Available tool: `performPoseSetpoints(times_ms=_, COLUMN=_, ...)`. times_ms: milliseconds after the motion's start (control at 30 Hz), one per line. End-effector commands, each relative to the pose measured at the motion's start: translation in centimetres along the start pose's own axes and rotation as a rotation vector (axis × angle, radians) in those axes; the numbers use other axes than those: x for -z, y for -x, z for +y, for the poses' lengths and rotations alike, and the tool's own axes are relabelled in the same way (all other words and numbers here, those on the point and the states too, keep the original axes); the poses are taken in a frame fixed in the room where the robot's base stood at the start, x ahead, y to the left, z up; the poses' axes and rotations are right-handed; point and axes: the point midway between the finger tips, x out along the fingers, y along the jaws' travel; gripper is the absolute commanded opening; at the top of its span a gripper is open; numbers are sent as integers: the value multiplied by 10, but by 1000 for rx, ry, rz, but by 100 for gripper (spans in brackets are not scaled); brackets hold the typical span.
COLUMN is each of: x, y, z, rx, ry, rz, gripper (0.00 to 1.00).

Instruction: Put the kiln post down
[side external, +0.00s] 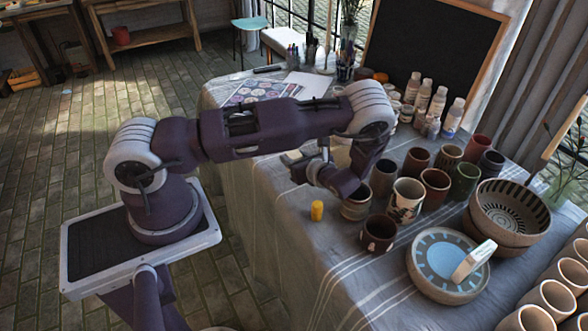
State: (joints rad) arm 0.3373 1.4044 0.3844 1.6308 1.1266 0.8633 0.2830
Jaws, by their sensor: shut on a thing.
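My gripper (297,166) is at the end of the bent-down wrist, over the left part of the cloth-covered table (285,225). It is shut on the kiln post, which I cannot tell apart from the pale fingers at this size. A short yellow cylinder (317,211) shows just below the hand, near the table's front edge. I cannot tell whether it touches the cloth.
Several cups stand close to the right of my wrist, including a dark red one (378,234) and a patterned one (406,200). Cloth at front left is clear.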

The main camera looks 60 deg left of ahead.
Motion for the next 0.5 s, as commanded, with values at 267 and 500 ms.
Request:
performPoseSetpoints(times_ms=267, x=32, y=-14, z=0, rx=1, ry=0, rz=0, gripper=0)
performPoseSetpoints(times_ms=500, x=33, y=-14, z=0, rx=0, ry=-1, rz=0, gripper=0)
